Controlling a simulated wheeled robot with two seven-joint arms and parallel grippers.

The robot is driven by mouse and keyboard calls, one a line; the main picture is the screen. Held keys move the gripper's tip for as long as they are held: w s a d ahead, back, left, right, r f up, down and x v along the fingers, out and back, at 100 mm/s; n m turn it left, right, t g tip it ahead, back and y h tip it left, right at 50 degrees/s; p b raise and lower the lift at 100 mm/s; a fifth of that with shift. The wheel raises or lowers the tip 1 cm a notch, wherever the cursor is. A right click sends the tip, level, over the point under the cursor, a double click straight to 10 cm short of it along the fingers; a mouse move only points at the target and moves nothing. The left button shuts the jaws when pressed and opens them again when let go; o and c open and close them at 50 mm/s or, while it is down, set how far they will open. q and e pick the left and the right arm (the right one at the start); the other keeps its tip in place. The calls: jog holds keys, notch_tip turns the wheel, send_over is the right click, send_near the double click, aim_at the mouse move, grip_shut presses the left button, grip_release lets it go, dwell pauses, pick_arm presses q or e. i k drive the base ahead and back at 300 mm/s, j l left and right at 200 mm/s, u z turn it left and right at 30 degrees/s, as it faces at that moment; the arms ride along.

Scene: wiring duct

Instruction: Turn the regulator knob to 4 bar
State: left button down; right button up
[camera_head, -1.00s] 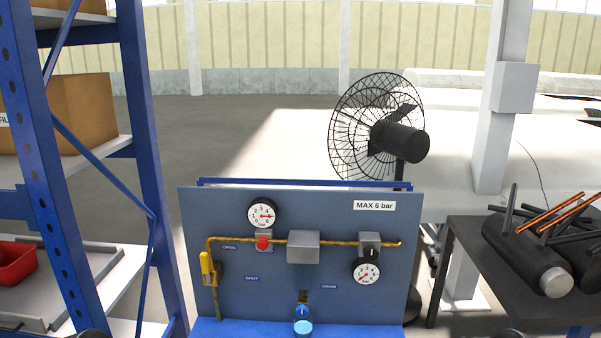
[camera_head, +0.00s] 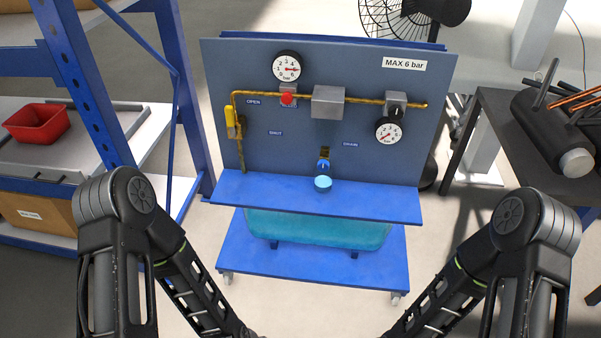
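A blue panel (camera_head: 300,150) carries a yellow pipe and gauges. A small black knob (camera_head: 396,112) sits on a grey block at the right end of the pipe; I take it for the regulator knob. Below it is a round white gauge (camera_head: 388,133) with a red needle towards the lower left; its reading is too small to be sure of. A second gauge (camera_head: 287,66) at the upper left has its needle pointing right. My two arms come in from the bottom left and bottom right, well apart from the panel. Both grippers are below the frame's edge.
A blue ledge (camera_head: 300,198) juts out below. A blue rack (camera_head: 85,90) stands left; a dark table (camera_head: 495,130) stands right.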

aim_at(396, 113)
jog(key=i+j, duration=0.2)
jog(key=j, duration=0.2)
jog(key=j+z, duration=0.15)
jog(key=z, duration=1.8)
jog(key=i+j, duration=0.05)
